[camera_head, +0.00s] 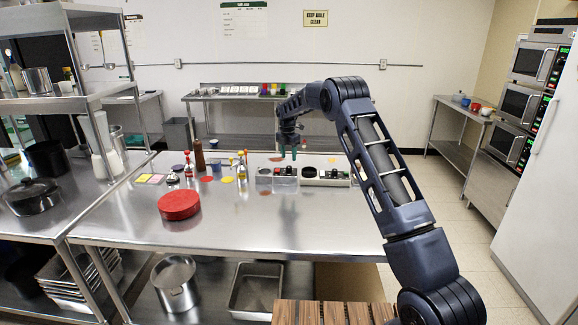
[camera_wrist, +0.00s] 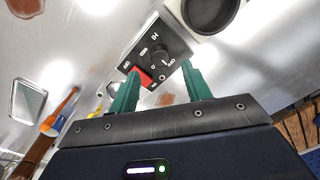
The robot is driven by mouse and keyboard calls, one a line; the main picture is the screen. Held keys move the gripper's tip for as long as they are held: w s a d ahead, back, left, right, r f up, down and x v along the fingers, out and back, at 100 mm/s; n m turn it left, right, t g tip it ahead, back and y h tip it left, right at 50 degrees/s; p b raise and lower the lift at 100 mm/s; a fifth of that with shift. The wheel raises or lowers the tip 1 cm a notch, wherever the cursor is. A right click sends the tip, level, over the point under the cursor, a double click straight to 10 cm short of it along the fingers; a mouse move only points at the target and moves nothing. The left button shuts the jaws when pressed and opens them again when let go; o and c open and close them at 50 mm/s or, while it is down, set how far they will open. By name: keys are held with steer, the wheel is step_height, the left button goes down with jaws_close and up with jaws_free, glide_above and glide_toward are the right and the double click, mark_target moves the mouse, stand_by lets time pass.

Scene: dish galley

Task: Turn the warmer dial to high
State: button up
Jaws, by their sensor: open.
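In the wrist view, a black control panel (camera_wrist: 150,58) carries a round black dial (camera_wrist: 160,54) and a red rocker switch (camera_wrist: 143,76). White markings ring the dial; which one it points to is too small to tell. My gripper (camera_wrist: 160,70) is open, its two green fingers spread apart with nothing between them. The panel shows beyond the fingertips, with the dial roughly in line with the gap; I see no contact. In the head view, my gripper (camera_head: 294,151) hangs above the worktable's back part, over small dark-topped units, where the dial is too small to make out.
A white unit with a round black plate (camera_wrist: 210,10) adjoins the panel. On the worktable (camera_head: 130,215) stand a red round lid or pot (camera_head: 179,205), bottles (camera_head: 199,155) and coloured discs. An orange-handled tool (camera_wrist: 60,110) lies left in the wrist view. The table's front is largely clear.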

mark_target(289, 169)
steer(key=shift+d+f, duration=0.1)
steer(key=shift+f, duration=2.65)
steer(key=c, duration=1)
